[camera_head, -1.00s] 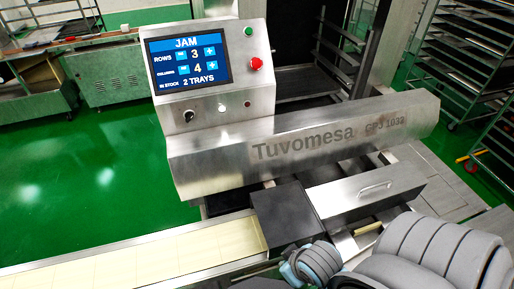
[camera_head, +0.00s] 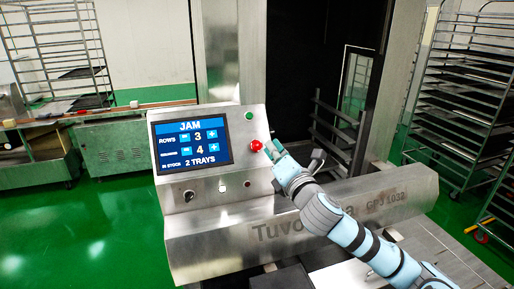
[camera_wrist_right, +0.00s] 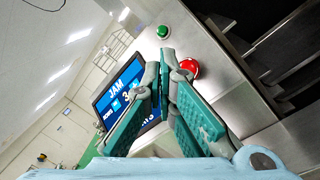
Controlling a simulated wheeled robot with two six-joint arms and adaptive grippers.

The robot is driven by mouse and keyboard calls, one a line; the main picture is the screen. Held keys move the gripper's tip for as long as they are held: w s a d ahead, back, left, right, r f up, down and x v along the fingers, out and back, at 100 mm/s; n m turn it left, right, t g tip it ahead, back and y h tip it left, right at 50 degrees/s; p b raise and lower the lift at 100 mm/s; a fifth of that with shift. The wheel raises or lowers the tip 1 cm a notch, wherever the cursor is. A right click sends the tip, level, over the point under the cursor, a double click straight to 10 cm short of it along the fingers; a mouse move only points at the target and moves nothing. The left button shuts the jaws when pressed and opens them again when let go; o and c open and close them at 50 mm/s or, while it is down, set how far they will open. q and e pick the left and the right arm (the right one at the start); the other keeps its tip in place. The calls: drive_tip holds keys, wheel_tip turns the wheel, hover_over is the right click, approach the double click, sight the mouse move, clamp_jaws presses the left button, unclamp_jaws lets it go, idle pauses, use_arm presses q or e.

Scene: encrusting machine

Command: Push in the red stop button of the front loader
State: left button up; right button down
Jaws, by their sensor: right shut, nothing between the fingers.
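The red stop button (camera_head: 256,145) is a round knob on the right side of the steel control panel (camera_head: 240,180). My right gripper (camera_head: 268,149) is shut and empty, with its fingertips close to the right of the button in the head view. In the right wrist view the closed fingertips (camera_wrist_right: 167,56) are just left of the red button (camera_wrist_right: 191,68), and one finger partly covers it. I cannot tell whether they touch. The front loader's screen (camera_head: 191,145) shows JAM, rows 3, 2 trays. My left gripper is out of view.
A green button (camera_head: 248,116) is above the red one; it also shows in the right wrist view (camera_wrist_right: 162,32). A black knob (camera_head: 188,196) is lower on the panel. The Tuvomesa housing (camera_head: 220,245) runs below my forearm. Tray racks (camera_head: 460,75) stand at the right.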

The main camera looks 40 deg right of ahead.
sight(256, 146)
wheel_tip(256, 146, up, 3)
drive_tip(key=shift+w+d+r+n+t, duration=0.1)
drive_tip(key=shift+n+t, duration=0.5)
drive_tip(key=shift+n, duration=0.2)
drive_tip(key=w+d+f+b, duration=0.2)
drive_tip(key=w+f, duration=0.3)
drive_tip(key=w, duration=0.1)
drive_tip(key=shift+w+d, duration=0.2)
drive_tip(key=shift+w, duration=0.2)
drive_tip(key=shift+f, duration=0.15)
drive_tip(key=shift+w, duration=0.15)
idle(0.6)
